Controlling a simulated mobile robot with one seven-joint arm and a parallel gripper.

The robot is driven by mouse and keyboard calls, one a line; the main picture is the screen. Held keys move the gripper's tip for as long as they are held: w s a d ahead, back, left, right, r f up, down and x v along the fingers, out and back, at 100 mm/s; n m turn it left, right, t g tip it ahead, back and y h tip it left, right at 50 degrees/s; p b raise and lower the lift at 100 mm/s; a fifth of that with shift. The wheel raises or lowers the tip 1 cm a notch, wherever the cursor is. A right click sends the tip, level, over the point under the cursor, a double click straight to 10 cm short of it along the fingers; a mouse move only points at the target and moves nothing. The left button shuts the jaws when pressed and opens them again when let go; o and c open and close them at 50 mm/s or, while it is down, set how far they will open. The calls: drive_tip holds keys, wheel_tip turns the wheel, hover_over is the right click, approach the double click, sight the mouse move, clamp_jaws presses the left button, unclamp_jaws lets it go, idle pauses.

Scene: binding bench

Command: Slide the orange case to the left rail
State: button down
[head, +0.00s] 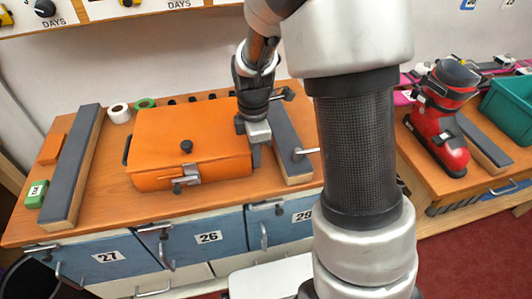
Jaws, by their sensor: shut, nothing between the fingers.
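The orange case (160,150) lies flat on the wooden bench, with a dark knob on its lid, a latch on its front and a dark handle at its left end. The left rail (70,170) is a long bar with a grey top, left of the case, with a strip of bare bench between them. My gripper (257,160) is shut and empty at the case's right end, between the case and the right rail (290,145). It looks close against the case's right side; I cannot tell whether they touch. My arm hides part of the bench's right side.
A white tape roll (119,113) and a green roll (145,103) sit behind the case. A green tag block (37,194) and an orange block (52,149) lie left of the left rail. A red ski boot (440,120) and a teal bin (510,105) stand on another bench at right.

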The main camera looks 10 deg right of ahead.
sight(211, 165)
drive_tip(key=a, duration=1.2)
drive_tip(key=shift+p, duration=0.4)
drive_tip(key=shift+d, duration=0.1)
drive_tip(key=shift+r, duration=0.1)
